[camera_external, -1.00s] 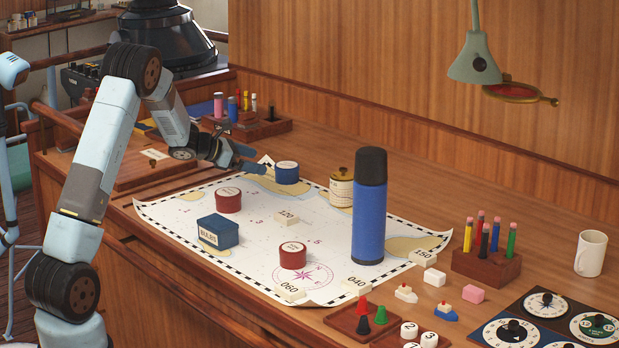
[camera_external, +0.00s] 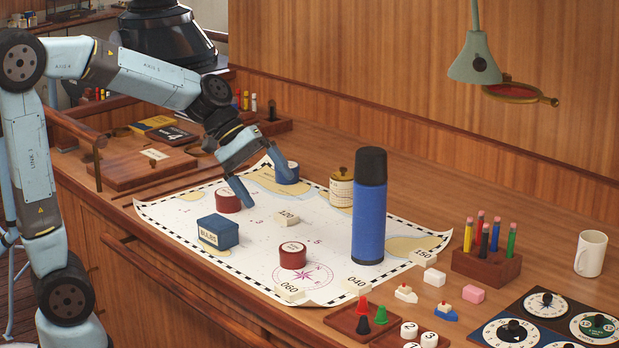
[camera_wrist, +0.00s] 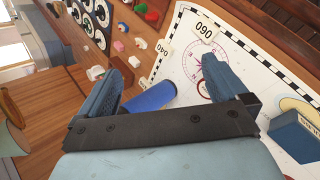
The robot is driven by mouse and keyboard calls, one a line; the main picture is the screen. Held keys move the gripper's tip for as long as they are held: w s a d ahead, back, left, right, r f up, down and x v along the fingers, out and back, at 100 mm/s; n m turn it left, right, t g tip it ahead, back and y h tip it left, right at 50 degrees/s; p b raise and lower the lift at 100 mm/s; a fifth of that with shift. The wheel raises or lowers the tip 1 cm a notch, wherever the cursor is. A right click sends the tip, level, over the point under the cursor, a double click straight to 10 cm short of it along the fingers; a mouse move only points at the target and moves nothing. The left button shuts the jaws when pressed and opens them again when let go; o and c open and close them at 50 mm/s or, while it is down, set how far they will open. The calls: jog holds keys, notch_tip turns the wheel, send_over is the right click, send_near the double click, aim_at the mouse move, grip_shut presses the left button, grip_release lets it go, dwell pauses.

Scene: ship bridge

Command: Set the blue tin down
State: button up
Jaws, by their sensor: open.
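The round blue tin (camera_external: 288,174) with a pale lid label stands upright at the far edge of the chart (camera_external: 190,211), partly behind one finger in the external view. My gripper (camera_external: 264,182) is open and empty, pointing down over the chart, with one fingertip in front of the tin; I cannot tell whether they touch. In the wrist view my gripper (camera_wrist: 178,78) has its fingers spread, with the blue flask (camera_wrist: 150,97) showing beyond them. The round tin does not show clearly there.
Near my gripper are a red tin (camera_external: 228,201), a blue box (camera_external: 218,232) and a cream jar (camera_external: 342,188). The tall blue flask (camera_external: 369,215) stands to the right. Another red tin (camera_external: 293,256) stands nearer the front. The chart has bare room between them.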

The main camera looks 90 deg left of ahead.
jog(key=s+d+m+y, duration=0.2)
jog(key=s+d+m, duration=0.5)
jog(key=s, duration=0.3)
jog(key=s+d+m+g+y, duration=0.1)
jog(key=s+d+m, duration=0.7)
jog(key=s, duration=0.1)
jog(key=shift+s+d+f+m+g+y, duration=0.25)
jog(key=shift+s+f+m+g+y, duration=0.1)
jog(key=shift+f+m+y, duration=0.1)
